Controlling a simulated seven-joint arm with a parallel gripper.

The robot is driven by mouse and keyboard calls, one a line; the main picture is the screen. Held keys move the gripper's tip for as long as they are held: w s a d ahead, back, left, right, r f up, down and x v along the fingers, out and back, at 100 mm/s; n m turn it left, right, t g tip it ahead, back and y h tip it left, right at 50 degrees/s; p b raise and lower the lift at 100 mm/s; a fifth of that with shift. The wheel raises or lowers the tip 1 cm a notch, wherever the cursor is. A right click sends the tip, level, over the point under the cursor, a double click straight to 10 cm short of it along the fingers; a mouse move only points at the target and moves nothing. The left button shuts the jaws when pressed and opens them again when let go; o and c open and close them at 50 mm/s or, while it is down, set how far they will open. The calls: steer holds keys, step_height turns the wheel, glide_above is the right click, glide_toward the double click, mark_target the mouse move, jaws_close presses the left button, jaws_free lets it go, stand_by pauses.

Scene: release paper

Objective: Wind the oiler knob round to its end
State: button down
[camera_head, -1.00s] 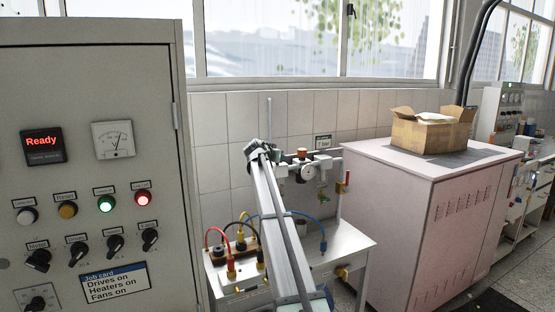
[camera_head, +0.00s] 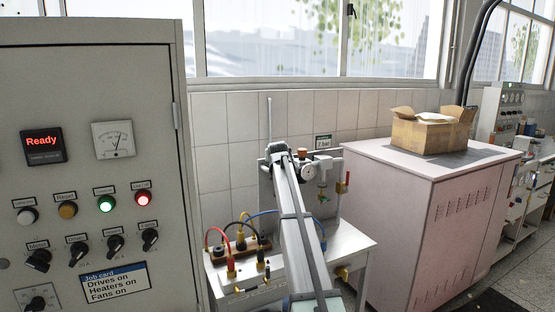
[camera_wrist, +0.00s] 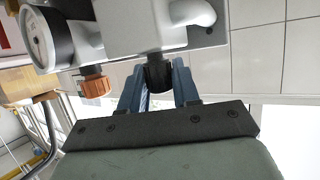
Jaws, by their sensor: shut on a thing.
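The oiler knob, a small dark ribbed knob (camera_wrist: 160,76), shows in the wrist view under a pale grey body (camera_wrist: 135,25). My gripper (camera_wrist: 159,88) has its two blue fingers on either side of the knob and is shut on it. In the head view my gripper (camera_head: 278,152) is at the unit on the bench by the wall, and my forearm hides the knob there. How far the knob is turned cannot be told.
An orange knob (camera_wrist: 96,87) and a round gauge (camera_wrist: 40,40) sit close beside my gripper. The bench (camera_head: 345,240) carries red, yellow and blue leads (camera_head: 232,250). A grey cabinet (camera_head: 90,100) stands left. A pinkish cabinet (camera_head: 400,210) with an open carton (camera_head: 430,132) stands right.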

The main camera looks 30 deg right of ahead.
steer(key=n+t+y, duration=0.1)
steer(key=n+y, duration=0.4)
steer(key=shift+d+y, duration=0.1)
steer(key=shift+y, duration=0.2)
steer(key=n+y, duration=0.4)
steer(key=y, duration=0.1)
steer(key=shift+w+g, duration=0.15)
steer(key=shift+g, duration=0.25)
steer(key=n+g+y, duration=0.2)
steer(key=n+y, duration=0.2)
steer(key=shift+n, duration=0.3)
steer(key=shift+n+g+y, duration=1.3)
steer(key=shift+n+g, duration=0.2)
steer(key=shift+g, duration=0.2)
steer(key=shift+s+a, duration=0.2)
steer(key=c, duration=0.9)
jaws_free()
